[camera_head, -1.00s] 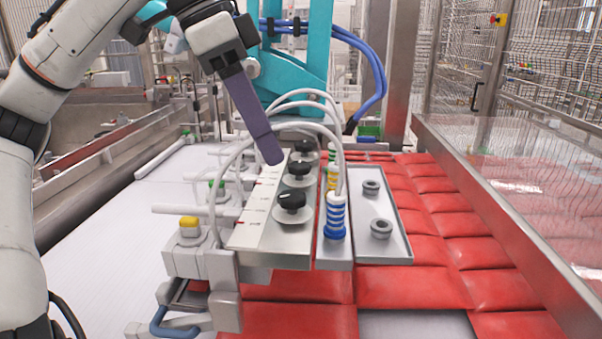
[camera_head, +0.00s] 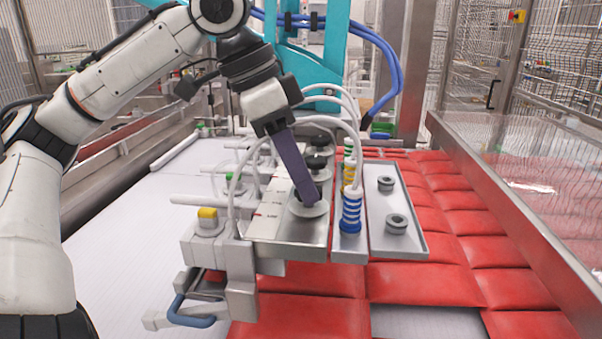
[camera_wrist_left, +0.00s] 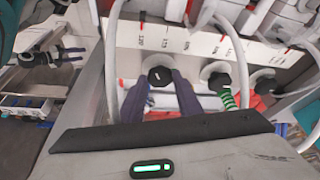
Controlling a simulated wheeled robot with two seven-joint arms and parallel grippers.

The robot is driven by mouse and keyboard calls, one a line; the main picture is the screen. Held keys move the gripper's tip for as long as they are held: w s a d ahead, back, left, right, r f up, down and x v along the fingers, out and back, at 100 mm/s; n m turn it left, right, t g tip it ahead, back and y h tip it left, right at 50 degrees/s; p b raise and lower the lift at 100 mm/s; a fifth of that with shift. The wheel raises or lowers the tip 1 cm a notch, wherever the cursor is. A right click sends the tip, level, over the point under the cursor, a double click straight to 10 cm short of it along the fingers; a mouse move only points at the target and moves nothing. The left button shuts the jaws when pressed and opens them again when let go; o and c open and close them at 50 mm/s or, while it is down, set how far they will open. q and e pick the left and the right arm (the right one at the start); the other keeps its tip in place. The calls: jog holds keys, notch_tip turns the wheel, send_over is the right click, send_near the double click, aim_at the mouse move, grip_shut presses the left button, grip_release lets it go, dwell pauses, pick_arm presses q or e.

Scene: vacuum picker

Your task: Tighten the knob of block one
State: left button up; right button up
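The valve block (camera_head: 262,225) is a pale strip with printed marks and a row of black knobs on silver discs. My left gripper (camera_head: 308,197), with dark purple fingers, points down at the nearest knob and mostly hides it in the head view. In the left wrist view this black knob (camera_wrist_left: 159,76) has a small white mark and lies between the tips of my left gripper (camera_wrist_left: 160,86), one finger on each side. The fingers stand apart; firm contact cannot be made out. Another knob (camera_head: 316,163) is behind it. My right gripper is not in view.
Blue-striped (camera_head: 351,212) and yellow-striped fittings with white hoses stand close right of the knobs. A metal tray (camera_head: 411,234) with two grey rings lies further right, above red pouches (camera_head: 465,223). A block with a yellow cap (camera_head: 208,219) stands at left.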

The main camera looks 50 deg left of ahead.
pick_arm(q)
jog(key=c, duration=0.4)
jog(key=shift+o, duration=0.2)
